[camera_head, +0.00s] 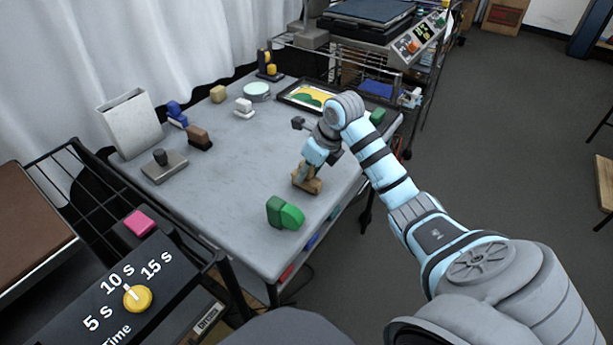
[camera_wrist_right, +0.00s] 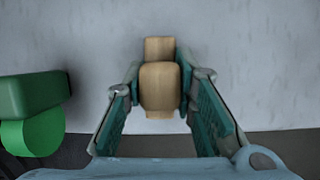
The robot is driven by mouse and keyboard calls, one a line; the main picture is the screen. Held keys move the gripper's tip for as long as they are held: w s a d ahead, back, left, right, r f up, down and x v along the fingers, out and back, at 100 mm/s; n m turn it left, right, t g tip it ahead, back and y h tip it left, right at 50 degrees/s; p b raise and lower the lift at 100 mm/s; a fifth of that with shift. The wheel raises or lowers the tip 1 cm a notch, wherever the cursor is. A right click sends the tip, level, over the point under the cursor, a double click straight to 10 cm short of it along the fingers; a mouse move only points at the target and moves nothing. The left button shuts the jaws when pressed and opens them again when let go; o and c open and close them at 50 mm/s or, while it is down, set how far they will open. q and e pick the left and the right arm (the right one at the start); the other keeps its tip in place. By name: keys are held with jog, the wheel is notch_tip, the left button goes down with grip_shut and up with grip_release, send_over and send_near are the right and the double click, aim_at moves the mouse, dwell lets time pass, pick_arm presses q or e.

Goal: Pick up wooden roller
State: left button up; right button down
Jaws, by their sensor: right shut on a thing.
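The wooden roller (camera_head: 308,185) is a tan wooden piece near the right edge of the grey table (camera_head: 215,185). It also shows in the right wrist view (camera_wrist_right: 160,88), between the two teal finger pads. My right gripper (camera_head: 304,174) is shut on the roller, coming down on it from above. My left gripper is not in view.
A green roller-like thing (camera_head: 285,213) stands close to the gripper, and also shows in the wrist view (camera_wrist_right: 33,110). Several small blocks, a white box (camera_head: 130,124) and a framed picture (camera_head: 308,97) are farther back. The table's middle is clear.

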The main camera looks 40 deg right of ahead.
notch_tip(320, 180, up, 12)
jog(key=p, duration=0.3)
jog(key=shift+w+r, duration=0.1)
jog(key=shift+r, duration=0.15)
pick_arm(q)
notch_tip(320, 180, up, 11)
jog(key=p, duration=0.8)
pick_arm(e)
notch_tip(320, 180, up, 8)
jog(key=shift+f, duration=0.15)
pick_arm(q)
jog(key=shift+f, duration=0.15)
pick_arm(e)
jog(key=c, duration=1.9)
grip_release()
jog(key=shift+f, duration=0.1)
jog(key=c, duration=0.5)
jog(key=c, duration=2.4)
grip_release()
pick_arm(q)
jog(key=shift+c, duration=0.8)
pick_arm(e)
jog(key=c, duration=2.4)
grip_release()
